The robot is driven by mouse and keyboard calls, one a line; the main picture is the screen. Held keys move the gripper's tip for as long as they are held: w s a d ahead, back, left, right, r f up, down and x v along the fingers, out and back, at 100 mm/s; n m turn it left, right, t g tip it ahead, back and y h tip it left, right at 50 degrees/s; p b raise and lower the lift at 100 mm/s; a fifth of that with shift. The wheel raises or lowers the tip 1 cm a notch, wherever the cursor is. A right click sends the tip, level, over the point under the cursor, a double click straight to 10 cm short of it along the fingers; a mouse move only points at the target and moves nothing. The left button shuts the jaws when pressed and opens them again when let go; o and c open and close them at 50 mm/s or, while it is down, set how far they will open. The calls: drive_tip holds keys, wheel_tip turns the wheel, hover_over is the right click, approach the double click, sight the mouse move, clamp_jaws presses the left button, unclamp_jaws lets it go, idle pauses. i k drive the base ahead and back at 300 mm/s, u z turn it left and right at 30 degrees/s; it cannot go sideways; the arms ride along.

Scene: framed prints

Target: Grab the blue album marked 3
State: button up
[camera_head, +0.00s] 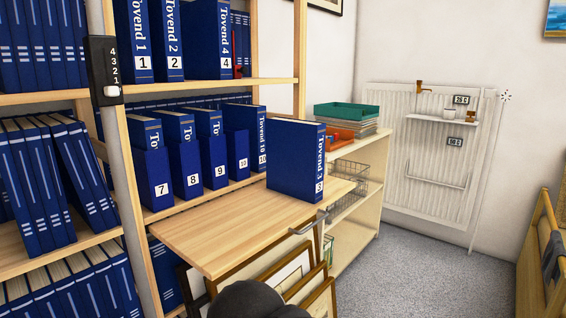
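The blue album marked 3 (296,162) stands upright on a pull-out wooden board (235,230), near the board's right side. Its spine reads Tovend with a white 3 label at the bottom and faces front right. Its pale page edges show on top. Nothing holds it. My gripper's fingers are not in view. A dark rounded shape (258,300) at the bottom edge may be part of my arm; I cannot tell.
Albums 1 (128,40), 2 (168,40) and 4 (208,40) stand on the upper shelf. Albums 7 to 10 stand behind the board. A metal handle (308,224) fronts it; framed prints (290,275) lean below. Carpet (430,275) at right is clear.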

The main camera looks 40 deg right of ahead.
sight(295, 150)
drive_tip(key=u, duration=1.6)
drive_tip(key=k, duration=0.9)
drive_tip(key=z, duration=1.3)
drive_tip(key=i, duration=0.5)
drive_tip(key=z, duration=0.1)
